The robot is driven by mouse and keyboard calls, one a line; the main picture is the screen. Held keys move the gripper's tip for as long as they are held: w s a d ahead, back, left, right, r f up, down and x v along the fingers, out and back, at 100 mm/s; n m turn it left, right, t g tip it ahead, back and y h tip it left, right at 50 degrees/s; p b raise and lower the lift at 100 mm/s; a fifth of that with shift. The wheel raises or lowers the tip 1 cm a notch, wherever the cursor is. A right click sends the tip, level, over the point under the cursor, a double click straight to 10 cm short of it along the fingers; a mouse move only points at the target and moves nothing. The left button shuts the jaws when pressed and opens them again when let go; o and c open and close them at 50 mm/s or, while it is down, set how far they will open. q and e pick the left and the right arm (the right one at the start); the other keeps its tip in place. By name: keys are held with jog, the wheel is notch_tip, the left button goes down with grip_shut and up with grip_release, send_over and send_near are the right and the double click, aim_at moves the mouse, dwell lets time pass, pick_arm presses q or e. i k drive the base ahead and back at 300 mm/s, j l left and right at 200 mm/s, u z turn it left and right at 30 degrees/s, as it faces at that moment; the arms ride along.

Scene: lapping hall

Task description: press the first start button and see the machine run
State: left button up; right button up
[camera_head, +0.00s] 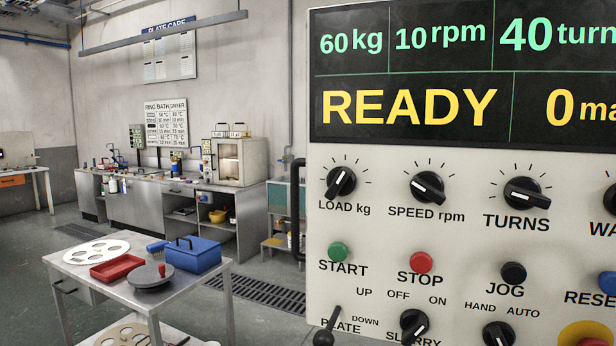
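A control panel (470,225) fills the right side of the head view, close to me. Its green START button (338,252) sits at the panel's left, under the LOAD kg knob (341,183). The red STOP button (421,262) is to its right. The display (462,72) reads 60 kg, 10 rpm, 40 turns, with READY and a 0 in yellow below; its right end is cut off. The machine's working part is not visible. Neither of my grippers is in view.
A steel cart (206,296) at lower left holds a red tray (117,267), a blue box (193,254), a round grey plate and a white holed disc. A bench (145,202) with a small oven (238,161) stands behind. Open floor lies left of the cart.

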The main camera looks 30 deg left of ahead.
aim_at(338, 252)
jog(key=j+z, duration=0.2)
jog(key=j, duration=0.9)
jog(key=k+j+z, duration=0.1)
jog(key=j+z, duration=0.15)
jog(key=j, duration=0.8)
